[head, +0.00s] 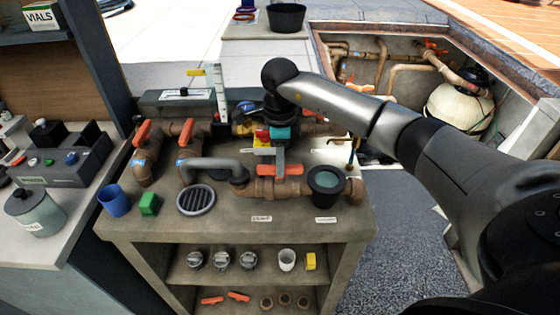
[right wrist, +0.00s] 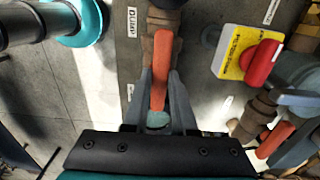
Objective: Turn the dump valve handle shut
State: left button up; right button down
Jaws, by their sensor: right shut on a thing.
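The dump valve handle (head: 266,170) is an orange lever on a brown pipe at the front of the bench. In the head view it lies left to right, roughly along the pipe. My right gripper (head: 280,169) reaches down onto it from above, partly hiding it. In the right wrist view the orange handle (right wrist: 161,70) sits between the two grey fingers of the right gripper (right wrist: 158,90), beside a label reading DUMP (right wrist: 131,22). The fingers are shut on it. My left gripper is not in view.
A yellow box with a red knob (right wrist: 262,64) stands close to the gripped handle. A black-rimmed pot (head: 327,181) is just right of it. Other orange handles (head: 142,132) stand at the left. A grate (head: 196,201), blue cup (head: 115,200) and green block (head: 149,204) sit front left.

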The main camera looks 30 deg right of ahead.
jog(key=m+p, duration=0.1)
jog(key=m, duration=0.3)
jog(key=shift+r+m, duration=0.1)
jog(key=shift+m, duration=0.3)
jog(key=m+p, duration=0.1)
jog(key=m, duration=0.3)
jog(key=m+p, duration=0.1)
jog(key=m, duration=0.4)
jog(key=shift+m+p, duration=0.8)
jog(key=shift+m, duration=1.4)
jog(key=c, duration=0.7)
grip_release()
